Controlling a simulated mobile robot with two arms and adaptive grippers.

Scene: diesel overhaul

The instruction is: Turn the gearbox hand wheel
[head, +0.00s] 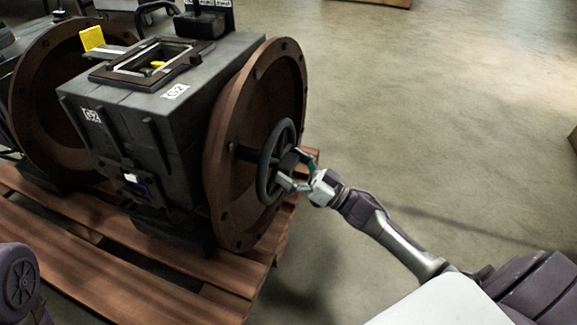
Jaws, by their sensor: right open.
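The gearbox (165,115) is a dark grey block marked G2, with a large round brown flange (230,130) on its right side. A black hand wheel (267,168) stands out from the middle of that flange. My right gripper (293,172) is at the right side of the hand wheel, its open fingers around or beside the rim; I cannot tell whether they touch it. The gripper hides part of the wheel. My left gripper is not in view; only part of my left arm may show at the lower left.
The gearbox rests on a wooden pallet (110,262) with gaps between its planks. A second brown flange (45,100) stands at the left. A yellow piece (92,38) sits near the top.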

